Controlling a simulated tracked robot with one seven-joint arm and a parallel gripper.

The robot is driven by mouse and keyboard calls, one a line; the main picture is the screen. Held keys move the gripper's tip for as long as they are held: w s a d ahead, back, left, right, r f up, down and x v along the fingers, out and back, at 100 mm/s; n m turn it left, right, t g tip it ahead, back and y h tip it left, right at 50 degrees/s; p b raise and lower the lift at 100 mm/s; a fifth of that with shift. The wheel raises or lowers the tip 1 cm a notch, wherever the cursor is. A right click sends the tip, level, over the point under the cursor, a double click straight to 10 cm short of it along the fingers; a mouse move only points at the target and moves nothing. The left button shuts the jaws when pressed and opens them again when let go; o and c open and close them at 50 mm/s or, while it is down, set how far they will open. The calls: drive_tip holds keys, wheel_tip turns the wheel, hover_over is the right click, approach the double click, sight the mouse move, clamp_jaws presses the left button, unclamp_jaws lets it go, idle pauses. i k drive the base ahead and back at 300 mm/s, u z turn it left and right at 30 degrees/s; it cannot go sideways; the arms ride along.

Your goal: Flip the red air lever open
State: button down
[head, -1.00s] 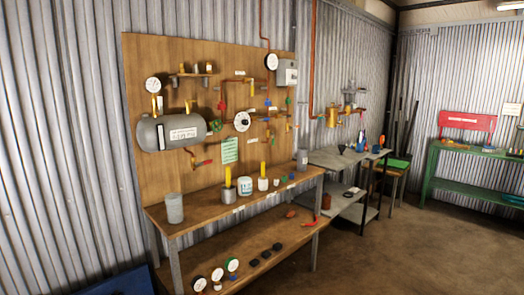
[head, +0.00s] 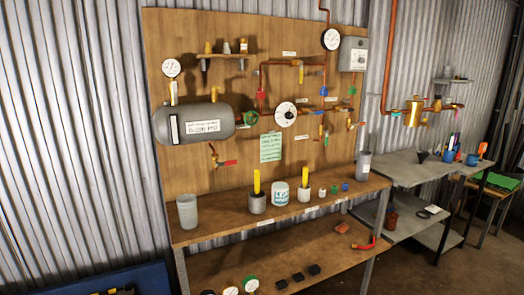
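Several small red parts show on the wooden board, and I cannot read which is labelled air. A red lever (head: 226,163) points right from the brass valve below the grey tank (head: 194,124). A small red handle (head: 261,94) is on the copper pipe right of the tank. Another small red-orange handle (head: 361,124) is at the board's right edge. My gripper is not in view.
The wooden bench (head: 225,229) under the board holds a grey cup (head: 187,211), yellow-topped pots and a white tub (head: 280,193). Its lower shelf holds gauges, black blocks and a red bent part (head: 365,244). A metal table (head: 408,172) stands to the right.

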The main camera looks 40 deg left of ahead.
sight(228, 163)
drive_tip(key=u, duration=0.4)
drive_tip(key=i, duration=1)
drive_tip(key=u, duration=0.95)
drive_tip(key=i, duration=0.55)
drive_tip(key=u, duration=0.35)
drive_tip(key=k, duration=0.95)
drive_tip(key=u, duration=0.15)
drive_tip(key=i, duration=0.95)
drive_tip(key=z, duration=0.05)
